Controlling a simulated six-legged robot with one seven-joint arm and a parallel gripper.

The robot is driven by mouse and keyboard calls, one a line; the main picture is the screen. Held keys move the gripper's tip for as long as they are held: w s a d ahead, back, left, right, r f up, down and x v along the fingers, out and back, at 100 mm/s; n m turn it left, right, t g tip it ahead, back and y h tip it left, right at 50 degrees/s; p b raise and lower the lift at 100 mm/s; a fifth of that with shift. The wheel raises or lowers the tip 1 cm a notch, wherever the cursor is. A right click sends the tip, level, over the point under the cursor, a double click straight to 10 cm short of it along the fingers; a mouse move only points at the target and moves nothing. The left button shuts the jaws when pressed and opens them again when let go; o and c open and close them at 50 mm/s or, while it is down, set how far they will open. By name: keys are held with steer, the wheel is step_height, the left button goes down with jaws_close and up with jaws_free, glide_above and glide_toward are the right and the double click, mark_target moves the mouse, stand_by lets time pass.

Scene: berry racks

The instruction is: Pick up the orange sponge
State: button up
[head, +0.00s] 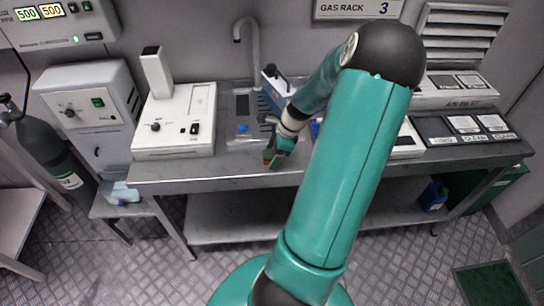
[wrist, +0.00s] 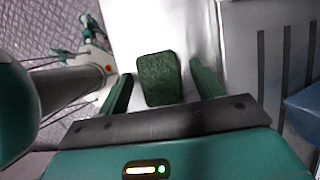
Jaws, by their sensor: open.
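A sponge (wrist: 158,78) shows in the wrist view as a dark green, rough-topped block on the pale grey counter. Its orange part is not visible there. In the head view a small orange-brown patch (head: 267,157) at the counter's front edge seems to be its side, mostly hidden by my gripper (head: 280,148). In the wrist view my gripper (wrist: 160,69) is open, with one green finger on each side of the sponge. Gaps show between the sponge and both fingers. I cannot tell how far above the counter the fingertips are.
A sink basin (head: 242,135) with a tap (head: 250,45) lies behind my gripper. A white instrument (head: 175,125) stands to its left, and a blue-and-white device (head: 275,82) behind it. Flat dark trays (head: 433,131) lie at the right. The front counter strip (head: 225,168) left of my gripper is clear.

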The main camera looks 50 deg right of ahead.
mark_target(269, 154)
steer(key=c, duration=1.1)
steer(key=shift+r, duration=0.15)
steer(key=shift+c, duration=0.2)
steer(key=shift+r, duration=0.25)
step_height(269, 154, up, 2)
steer(key=shift+r, duration=0.15)
steer(key=s+a+r, duration=0.9)
steer(key=a+r, duration=0.1)
steer(key=shift+s+a, duration=0.15)
steer(key=shift+a, duration=0.15)
